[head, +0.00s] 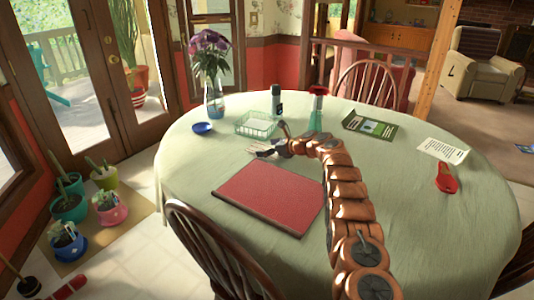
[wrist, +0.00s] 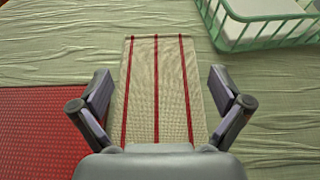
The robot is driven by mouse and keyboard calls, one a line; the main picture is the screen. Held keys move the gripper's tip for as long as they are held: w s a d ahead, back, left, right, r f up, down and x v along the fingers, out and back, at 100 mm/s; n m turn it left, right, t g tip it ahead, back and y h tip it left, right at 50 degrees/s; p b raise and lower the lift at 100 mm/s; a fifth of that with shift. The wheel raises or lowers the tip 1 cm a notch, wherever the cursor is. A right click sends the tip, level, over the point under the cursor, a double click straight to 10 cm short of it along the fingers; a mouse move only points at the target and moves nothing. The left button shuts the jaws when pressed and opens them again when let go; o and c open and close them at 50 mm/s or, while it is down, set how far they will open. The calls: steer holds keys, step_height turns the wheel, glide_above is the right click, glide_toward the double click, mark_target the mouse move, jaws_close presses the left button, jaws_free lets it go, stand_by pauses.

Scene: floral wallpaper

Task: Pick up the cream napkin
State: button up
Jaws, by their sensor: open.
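The cream napkin (wrist: 142,100) has three red stripes and lies flat on the green tablecloth. It fills the middle of the wrist view, and its near end is hidden behind my gripper's body. My gripper (wrist: 160,80) is open and empty, with one finger on each side of the napkin. The napkin lies between the fingers in the picture; I cannot tell how far above it they are. In the head view my gripper (head: 270,149) is near the table's middle and largely covers the napkin.
A red placemat (head: 268,197) lies close by, at left in the wrist view. A green wire basket (head: 256,124) with a white lining stands beyond.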

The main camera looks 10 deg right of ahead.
steer(key=shift+w+a+f+p, duration=0.35)
steer(key=shift+a, duration=0.2)
steer(key=shift+c, duration=0.4)
steer(key=c, duration=0.7)
steer(key=shift+r, duration=0.1)
